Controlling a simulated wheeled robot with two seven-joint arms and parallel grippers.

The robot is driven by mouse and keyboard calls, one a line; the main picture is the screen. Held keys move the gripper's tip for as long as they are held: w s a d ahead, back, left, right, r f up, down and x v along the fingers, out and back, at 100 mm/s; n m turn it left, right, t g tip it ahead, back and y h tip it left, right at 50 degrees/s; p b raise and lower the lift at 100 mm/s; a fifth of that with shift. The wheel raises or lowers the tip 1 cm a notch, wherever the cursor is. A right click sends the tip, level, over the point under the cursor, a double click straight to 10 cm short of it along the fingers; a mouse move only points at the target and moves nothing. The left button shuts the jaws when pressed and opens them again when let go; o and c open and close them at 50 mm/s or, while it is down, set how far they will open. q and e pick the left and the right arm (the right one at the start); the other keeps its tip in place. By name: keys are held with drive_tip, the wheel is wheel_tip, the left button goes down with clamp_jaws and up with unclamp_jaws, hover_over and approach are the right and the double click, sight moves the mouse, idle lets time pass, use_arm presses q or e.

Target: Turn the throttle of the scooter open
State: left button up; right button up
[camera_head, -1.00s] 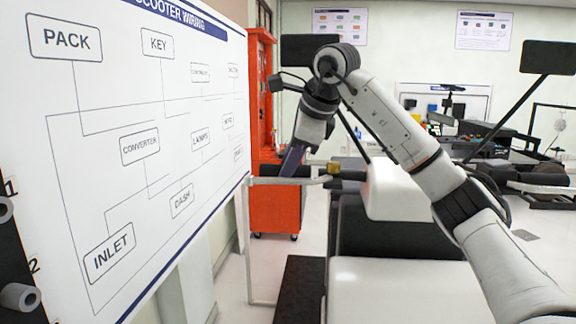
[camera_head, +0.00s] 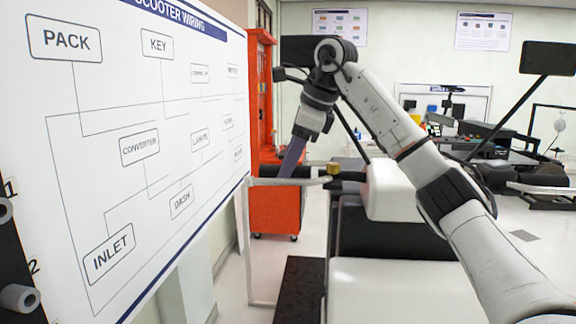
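The scooter (camera_head: 390,197) stands in front of me, with a white body and dark parts. Its black throttle grip (camera_head: 266,171) is at the left end of the handlebar, beside the wiring board. A pale lever (camera_head: 272,182) runs just in front of the grip. My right arm reaches in from the lower right and bends down over the handlebar. My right gripper (camera_head: 291,163) points down with its purple-grey fingers at the grip. The fingers show edge-on, so their gap and their hold on the grip are hidden. My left gripper is out of view.
A large white wiring board (camera_head: 150,150) fills the left side, close to the grip. A red cabinet (camera_head: 275,208) stands behind the handlebar. Black mirrors rise at both sides, one (camera_head: 547,57) at the right. A cluttered bench (camera_head: 480,140) is at the back right.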

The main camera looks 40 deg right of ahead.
drive_tip(key=shift+o, duration=1.2)
drive_tip(key=v, duration=1)
drive_tip(key=shift+s, duration=0.1)
